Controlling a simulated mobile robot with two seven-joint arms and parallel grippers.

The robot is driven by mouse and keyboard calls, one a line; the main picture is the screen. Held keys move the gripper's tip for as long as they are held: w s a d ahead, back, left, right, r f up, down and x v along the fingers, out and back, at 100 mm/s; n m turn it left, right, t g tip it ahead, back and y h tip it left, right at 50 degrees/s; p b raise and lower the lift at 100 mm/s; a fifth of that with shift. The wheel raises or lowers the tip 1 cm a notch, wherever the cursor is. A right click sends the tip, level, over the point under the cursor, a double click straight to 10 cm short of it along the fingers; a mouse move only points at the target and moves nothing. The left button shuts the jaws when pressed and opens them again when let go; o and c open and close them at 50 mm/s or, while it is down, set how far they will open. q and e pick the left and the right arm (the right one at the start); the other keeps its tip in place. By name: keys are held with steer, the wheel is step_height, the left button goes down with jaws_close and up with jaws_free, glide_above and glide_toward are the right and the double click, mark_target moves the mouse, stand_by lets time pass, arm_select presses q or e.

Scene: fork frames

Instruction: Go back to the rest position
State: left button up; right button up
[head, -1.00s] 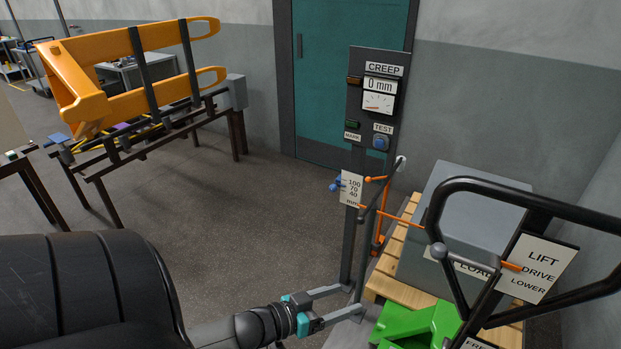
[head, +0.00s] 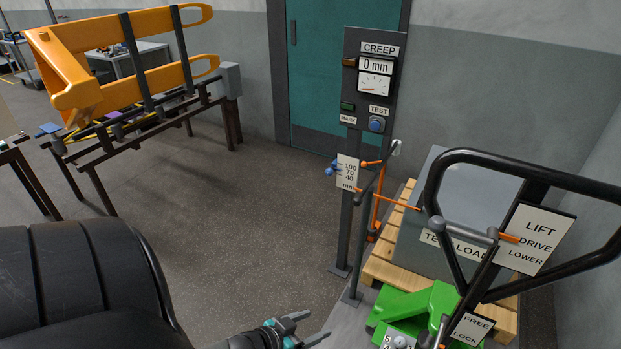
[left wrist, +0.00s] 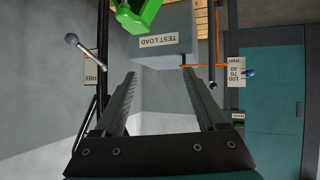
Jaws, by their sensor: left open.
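My left gripper (head: 305,328) is at the bottom of the head view, low in front of the green part and left of the pallet truck. Its two fingers are apart with nothing between them. In the left wrist view the fingers (left wrist: 160,105) also stand wide apart and empty, with the grey test load beyond them. My black left arm fills the lower left of the head view. My right gripper does not show.
The black truck handle (head: 465,265) with its lift/drive/lower sign and the green frame (head: 412,310) stand at the right. The grey test load (head: 410,250) sits on a wooden pallet (head: 385,262). The creep post (head: 349,230) stands left of it. Open floor (head: 240,230) lies centre-left.

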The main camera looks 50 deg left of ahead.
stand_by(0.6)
arm_select(q)
steer(key=s+d+f+g+y+b, duration=0.1)
steer(key=s+d+f+g+b, duration=0.15)
steer(key=s+f, duration=0.5)
steer(key=s+d+f+g+b, duration=0.1)
steer(key=s+f+g+b, duration=0.3)
steer(key=f, duration=0.7)
steer(key=s+d+f+m+g, duration=0.1)
steer(key=s+d+f+g, duration=0.1)
steer(key=s+d+f, duration=0.2)
steer(key=s+d+f+m+g+b, duration=0.1)
steer(key=s+d+f, duration=0.3)
steer(key=s, duration=0.7)
step_height(320, 180, down, 2)
steer(key=shift+s+f+m+g, duration=0.15)
steer(key=shift+s+m+g, duration=0.15)
steer(key=shift+m+g, duration=0.25)
